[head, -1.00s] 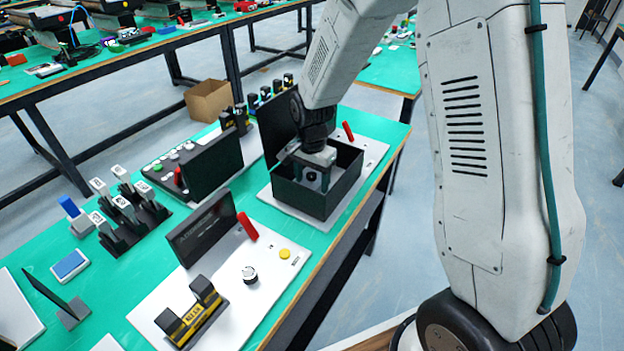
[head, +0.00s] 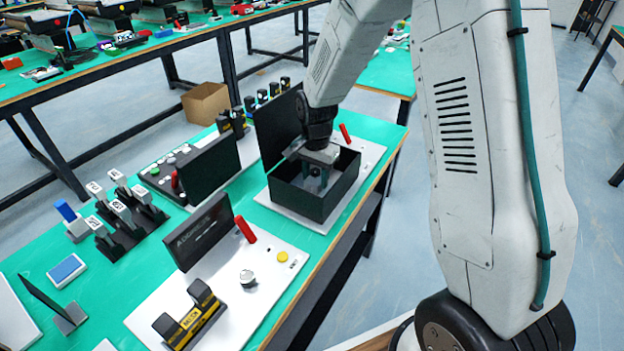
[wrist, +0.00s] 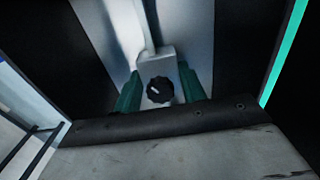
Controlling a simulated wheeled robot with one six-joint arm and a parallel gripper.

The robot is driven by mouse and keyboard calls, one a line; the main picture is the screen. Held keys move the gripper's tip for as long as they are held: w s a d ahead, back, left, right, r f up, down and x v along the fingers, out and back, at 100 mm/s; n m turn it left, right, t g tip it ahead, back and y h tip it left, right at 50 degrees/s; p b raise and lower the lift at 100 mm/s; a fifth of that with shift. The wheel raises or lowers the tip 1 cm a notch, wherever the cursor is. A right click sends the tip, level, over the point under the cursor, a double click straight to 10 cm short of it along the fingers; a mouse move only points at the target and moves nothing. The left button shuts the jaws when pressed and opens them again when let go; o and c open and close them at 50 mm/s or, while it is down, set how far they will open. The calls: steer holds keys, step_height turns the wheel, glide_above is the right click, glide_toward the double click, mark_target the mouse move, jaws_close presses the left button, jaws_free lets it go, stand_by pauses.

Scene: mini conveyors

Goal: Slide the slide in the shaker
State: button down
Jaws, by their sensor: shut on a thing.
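The shaker is a black open-topped box (head: 308,200) on a white base plate, with its dark lid (head: 278,130) standing up at the left. My gripper (head: 317,172) reaches down inside the box. In the wrist view, my gripper's green fingers (wrist: 160,92) stand on both sides of a small grey block with a black knob (wrist: 160,90), which I take for the slide. The fingers are shut on this block. It sits on a pale metal strip (wrist: 190,30) between dark areas. The fingers' contact is partly hidden in the head view.
A red handle (head: 346,133) stands behind the box. In front is another white plate with a black panel (head: 203,232), red handle, yellow button (head: 282,257) and black-yellow block. Black stands with grey switches (head: 120,212) are at left. The table edge runs close on the right.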

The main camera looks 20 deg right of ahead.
steer(key=c, duration=0.8)
jaws_free()
step_height(320, 180, up, 8)
steer(key=shift+f, duration=0.1)
steer(key=shift+s+r, duration=0.1)
steer(key=shift+r, duration=0.15)
steer(key=s+r+n, duration=0.5)
steer(key=s+r, duration=0.8)
steer(key=s, duration=0.1)
steer(key=s+r+n, duration=0.1)
steer(key=s+n, duration=0.1)
steer(key=s, duration=0.4)
steer(key=s+r+n, duration=0.1)
steer(key=s+n, duration=0.1)
steer(key=s, duration=0.3)
steer(key=s+n+t, duration=0.1)
steer(key=s, duration=0.5)
steer(key=shift+s+d+r+n, duration=0.3)
steer(key=shift+d+r+n, duration=0.1)
